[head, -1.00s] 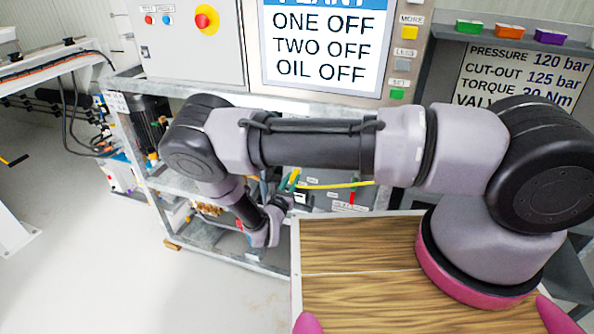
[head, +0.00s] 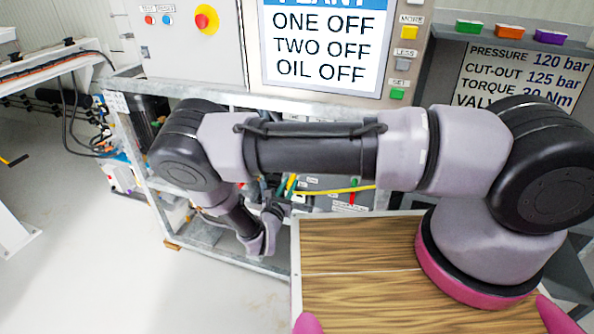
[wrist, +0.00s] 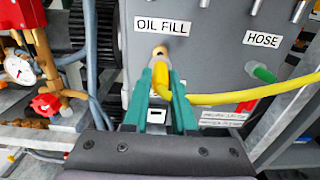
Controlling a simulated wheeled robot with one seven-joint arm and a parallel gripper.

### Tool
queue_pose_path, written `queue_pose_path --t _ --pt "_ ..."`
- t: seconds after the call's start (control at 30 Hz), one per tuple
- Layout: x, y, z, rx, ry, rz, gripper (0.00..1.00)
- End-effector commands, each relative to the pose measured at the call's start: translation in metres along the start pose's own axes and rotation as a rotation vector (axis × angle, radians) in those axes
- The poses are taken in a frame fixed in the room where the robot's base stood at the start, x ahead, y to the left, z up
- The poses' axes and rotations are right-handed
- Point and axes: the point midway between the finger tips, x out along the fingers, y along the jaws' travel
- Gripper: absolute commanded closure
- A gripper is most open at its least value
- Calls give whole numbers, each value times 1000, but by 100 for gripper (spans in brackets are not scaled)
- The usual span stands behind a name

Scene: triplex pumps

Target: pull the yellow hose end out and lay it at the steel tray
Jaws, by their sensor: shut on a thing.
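The yellow hose (wrist: 230,97) runs from the right in the wrist view and bends up into its end (wrist: 164,72). My gripper (wrist: 162,72) has green fingers, shut on this end just in front of the hole under the OIL FILL label (wrist: 161,26). I cannot tell whether the tip is still in the hole. In the head view the hose (head: 340,189) shows beyond my arm, and my gripper (head: 287,187) is partly hidden there. I cannot make out the steel tray in either view.
A green fitting (wrist: 263,73) sits under the HOSE label at the right. A red knob (wrist: 45,104) and a gauge (wrist: 20,70) on brass piping stand left of my gripper. A grey frame post (head: 150,190) stands left of my arm, with open floor beyond.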

Motion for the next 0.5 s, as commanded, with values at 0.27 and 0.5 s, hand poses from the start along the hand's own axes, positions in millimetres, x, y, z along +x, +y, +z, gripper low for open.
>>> queue_pose_path --t 0.27,0.5 --pt "-8 0 0 0 0 1 100" --pt "-16 0 0 0 0 1 100"
